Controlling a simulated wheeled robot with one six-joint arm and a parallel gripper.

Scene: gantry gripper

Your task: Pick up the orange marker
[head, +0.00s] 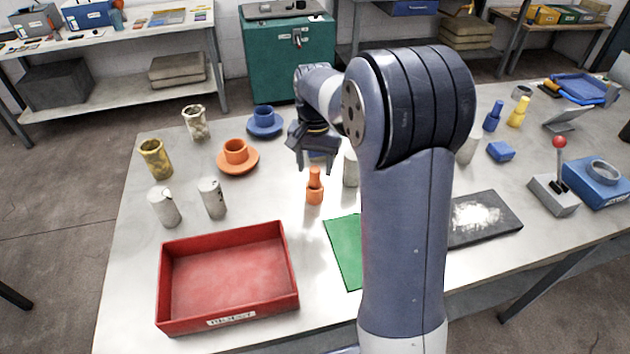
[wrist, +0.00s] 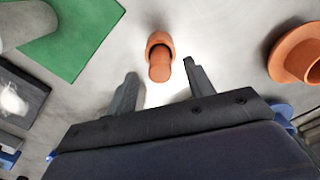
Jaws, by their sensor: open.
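The orange marker (head: 315,187) stands upright on the white table, a short stub with a wider lower part and a narrower top. In the wrist view the marker (wrist: 159,57) shows just beyond the fingertips, roughly midway between them. My gripper (head: 316,168) is open and empty, pointing down above and slightly behind the marker in the head view. In the wrist view my gripper (wrist: 160,68) has its two fingers apart, with the marker not between them.
A red tray (head: 228,318) and a green mat (head: 344,250) lie in front. An orange cup (head: 235,151) on a saucer (head: 238,168) and grey cylinders (head: 213,198) stand left. A pale cylinder (head: 350,170) stands close right of the marker. Bare table lies left of the marker.

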